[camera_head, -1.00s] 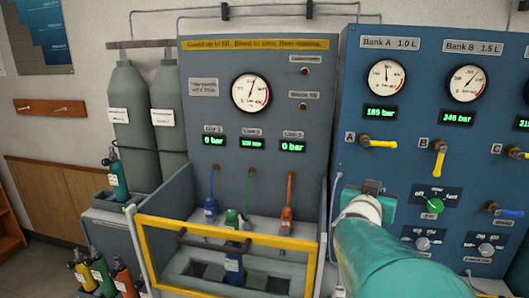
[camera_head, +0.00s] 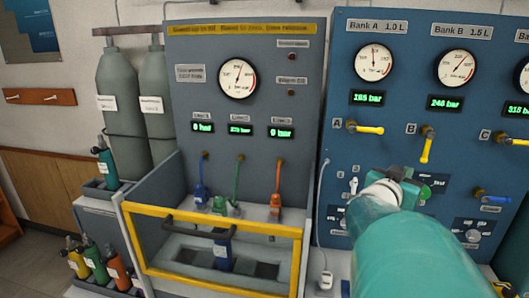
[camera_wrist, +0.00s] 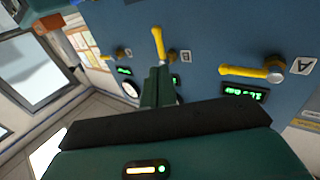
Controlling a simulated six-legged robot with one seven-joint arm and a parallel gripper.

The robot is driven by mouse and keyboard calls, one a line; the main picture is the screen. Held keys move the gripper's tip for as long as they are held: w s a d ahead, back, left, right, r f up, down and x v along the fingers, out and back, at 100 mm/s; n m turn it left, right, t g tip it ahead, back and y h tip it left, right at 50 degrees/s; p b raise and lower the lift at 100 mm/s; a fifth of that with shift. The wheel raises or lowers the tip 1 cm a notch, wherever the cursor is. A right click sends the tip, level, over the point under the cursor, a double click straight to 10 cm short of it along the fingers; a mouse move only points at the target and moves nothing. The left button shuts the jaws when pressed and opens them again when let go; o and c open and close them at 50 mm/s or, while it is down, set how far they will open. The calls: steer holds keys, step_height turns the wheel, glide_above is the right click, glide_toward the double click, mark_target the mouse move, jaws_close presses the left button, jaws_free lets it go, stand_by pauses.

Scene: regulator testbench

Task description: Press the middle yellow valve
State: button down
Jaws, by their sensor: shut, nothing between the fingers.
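The middle yellow valve (camera_head: 427,147), marked B, is on the blue panel with its lever pointing down. Valve A (camera_head: 368,129) is to its left and valve C (camera_head: 516,140) to its right, both with levers pointing sideways. My gripper (camera_head: 398,175) is in front of the panel, below and slightly left of valve B. In the wrist view the gripper's fingers (camera_wrist: 158,72) are together and empty, just below the end of the middle valve's lever (camera_wrist: 158,45) in the picture. Whether they touch it I cannot tell. Valve A (camera_wrist: 250,72) is to the right there.
A blue lever (camera_head: 492,196) is under valve C. Gauges (camera_head: 456,68) and green displays (camera_head: 445,103) sit above the valves. My arm hides part of the lower panel. A yellow-railed bench (camera_head: 215,223) with small cylinders stands to the left.

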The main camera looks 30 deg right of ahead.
mark_target(425, 154)
steer(key=d, duration=0.4)
steer(key=w+d, duration=0.1)
steer(key=d, duration=0.3)
steer(key=w+d, duration=0.1)
steer(key=d, duration=0.3)
steer(key=shift+w+d, duration=0.1)
steer(key=shift+w, duration=0.05)
steer(key=shift+d, duration=0.15)
